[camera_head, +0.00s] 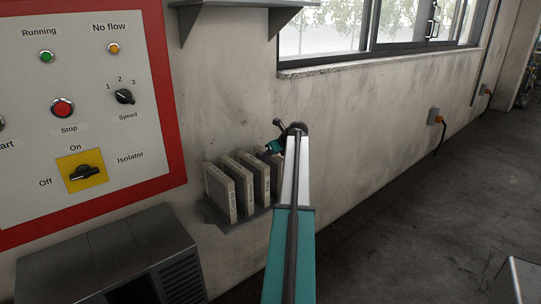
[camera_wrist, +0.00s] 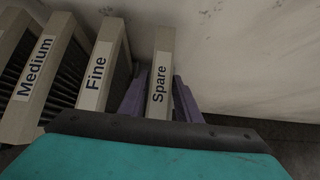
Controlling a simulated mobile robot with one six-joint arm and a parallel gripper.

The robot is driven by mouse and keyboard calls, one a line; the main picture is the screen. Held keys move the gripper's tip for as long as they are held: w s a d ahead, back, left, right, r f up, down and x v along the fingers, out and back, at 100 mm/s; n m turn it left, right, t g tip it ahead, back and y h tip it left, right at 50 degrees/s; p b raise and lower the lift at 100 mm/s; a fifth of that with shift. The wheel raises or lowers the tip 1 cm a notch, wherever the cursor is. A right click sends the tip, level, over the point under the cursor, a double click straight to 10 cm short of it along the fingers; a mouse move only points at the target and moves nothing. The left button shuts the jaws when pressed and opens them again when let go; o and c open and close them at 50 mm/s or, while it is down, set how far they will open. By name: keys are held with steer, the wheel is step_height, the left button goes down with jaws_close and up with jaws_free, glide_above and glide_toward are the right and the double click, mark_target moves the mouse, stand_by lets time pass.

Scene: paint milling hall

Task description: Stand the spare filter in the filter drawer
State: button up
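The spare filter (camera_wrist: 160,85) is a flat beige panel labelled "Spare", standing on edge at the right end of a row in the wrist view. My gripper (camera_wrist: 162,100) has its two purple fingers on either side of this filter. Whether they press on it or stand slightly apart I cannot tell. In the head view my gripper (camera_head: 272,150) is at the right end of the row, by the wall, and my arm hides part of that end. I see no filter drawer in either view.
The fine filter (camera_wrist: 97,72) and medium filter (camera_wrist: 37,70) stand just left of the spare one. The row stands on a small wall shelf (camera_head: 236,224). A red-framed control panel (camera_head: 80,110) and a grey vented cabinet (camera_head: 110,255) are left. Floor at right is largely clear.

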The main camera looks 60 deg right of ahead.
mark_target(282, 160)
steer(key=shift+o, duration=0.9)
steer(key=shift+r, duration=0.15)
steer(key=b+v, duration=0.1)
steer(key=v, duration=1.1)
steer(key=shift+w, duration=0.1)
